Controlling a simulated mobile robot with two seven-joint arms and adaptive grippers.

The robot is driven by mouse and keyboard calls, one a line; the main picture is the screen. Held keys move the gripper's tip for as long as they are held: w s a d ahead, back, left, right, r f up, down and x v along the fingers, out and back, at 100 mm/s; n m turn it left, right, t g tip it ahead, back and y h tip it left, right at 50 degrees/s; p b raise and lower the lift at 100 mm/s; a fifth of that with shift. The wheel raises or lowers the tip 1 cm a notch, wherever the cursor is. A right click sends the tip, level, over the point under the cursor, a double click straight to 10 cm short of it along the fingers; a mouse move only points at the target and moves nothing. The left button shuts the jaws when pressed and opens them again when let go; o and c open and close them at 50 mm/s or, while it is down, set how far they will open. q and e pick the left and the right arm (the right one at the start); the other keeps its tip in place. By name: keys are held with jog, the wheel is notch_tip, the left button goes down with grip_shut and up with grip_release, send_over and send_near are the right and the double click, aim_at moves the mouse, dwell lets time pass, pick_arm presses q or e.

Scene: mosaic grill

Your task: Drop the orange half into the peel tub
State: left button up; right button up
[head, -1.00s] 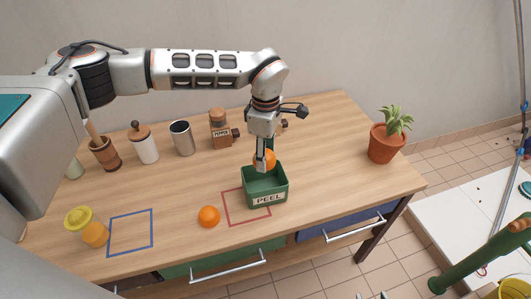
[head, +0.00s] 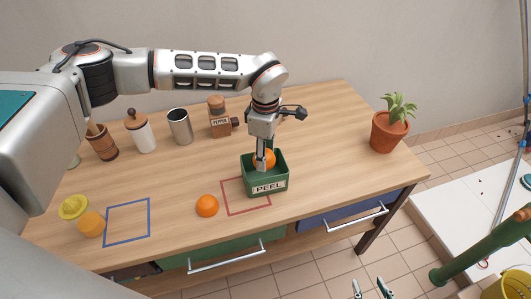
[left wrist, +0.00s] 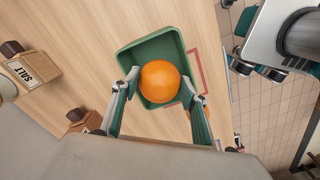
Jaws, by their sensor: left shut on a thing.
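My left gripper (head: 262,166) is shut on the orange half (head: 269,155), with a finger on each side. It holds the orange half at the mouth of the green peel tub (head: 268,187), labelled PEEL. In the left wrist view, the orange half (left wrist: 160,81) shows round and orange between the two fingertips, over the green tub (left wrist: 136,53). Its cut face is not visible, and I cannot tell whether it touches the tub floor. My right gripper (head: 370,289) shows at the bottom edge of the head view, its two fingertips apart with nothing between them.
Another orange (head: 207,205) lies left of the red outline (head: 232,214). A yellow juicer (head: 75,207) with an orange piece (head: 91,224) stands at left. A pepper box (head: 220,124), metal cup (head: 180,126) and jar (head: 139,136) stand behind. A potted plant (head: 387,133) stands right.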

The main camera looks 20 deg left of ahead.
pick_arm(q)
jog(key=o, duration=1)
jog(key=shift+r, duration=0.1)
notch_tip(320, 180, up, 12)
jog(key=shift+f, duration=0.1)
